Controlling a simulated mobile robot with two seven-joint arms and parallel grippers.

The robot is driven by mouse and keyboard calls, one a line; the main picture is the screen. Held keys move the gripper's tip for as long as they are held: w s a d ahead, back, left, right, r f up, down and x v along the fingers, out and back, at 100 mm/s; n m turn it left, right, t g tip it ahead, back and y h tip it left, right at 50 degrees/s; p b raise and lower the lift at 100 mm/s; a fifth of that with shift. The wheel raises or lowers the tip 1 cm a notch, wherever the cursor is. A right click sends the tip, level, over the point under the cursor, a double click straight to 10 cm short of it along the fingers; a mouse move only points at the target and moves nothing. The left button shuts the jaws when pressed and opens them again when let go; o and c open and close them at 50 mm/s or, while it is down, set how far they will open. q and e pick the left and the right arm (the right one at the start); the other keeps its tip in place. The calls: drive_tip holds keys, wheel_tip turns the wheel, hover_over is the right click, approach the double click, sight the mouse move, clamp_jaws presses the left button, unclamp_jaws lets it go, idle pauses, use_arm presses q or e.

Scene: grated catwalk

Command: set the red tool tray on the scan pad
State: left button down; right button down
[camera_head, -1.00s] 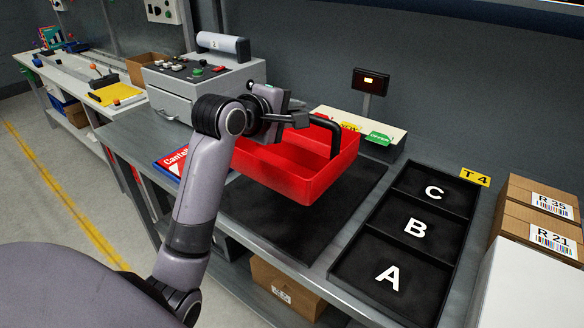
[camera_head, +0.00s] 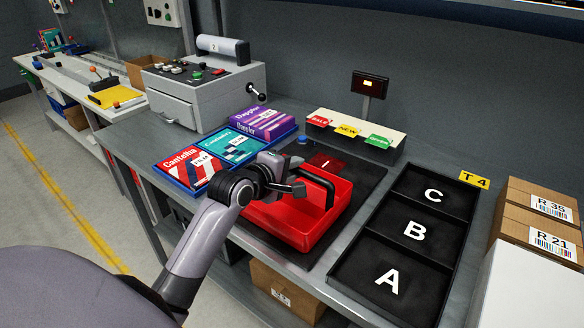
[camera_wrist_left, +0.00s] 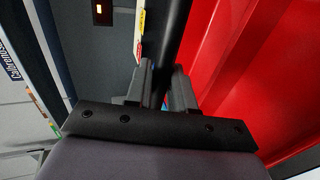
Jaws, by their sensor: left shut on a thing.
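The red tool tray (camera_head: 318,222) is an open red box with a black arched handle (camera_head: 326,181). My left gripper (camera_head: 298,189) is shut on that handle, which also runs between its fingers in the left wrist view (camera_wrist_left: 172,50). The tray looks about level over the front part of a black mat (camera_head: 362,172), which I take to be the scan pad. A red glowing patch (camera_head: 325,162) shows on the mat behind the tray. The tray hides the mat's front part, and I cannot tell whether its base touches the mat. My right gripper is not in view.
Right of the mat is a black sorter (camera_head: 413,228) with compartments A, B and C. Left is a blue tray with several flat boxes (camera_head: 234,145). Behind stand a sign strip (camera_head: 352,135), a small lit display (camera_head: 370,84) and a grey control machine (camera_head: 205,90).

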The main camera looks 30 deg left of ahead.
use_arm(q)
drive_tip(key=shift+r, duration=0.15)
drive_tip(key=c, duration=1.4)
unclamp_jaws()
drive_tip(key=shift+f, duration=0.25)
drive_tip(key=o, duration=0.4)
drive_tip(key=shift+o, duration=0.2)
drive_tip(key=shift+r, duration=0.15)
drive_tip(key=v, duration=1.2)
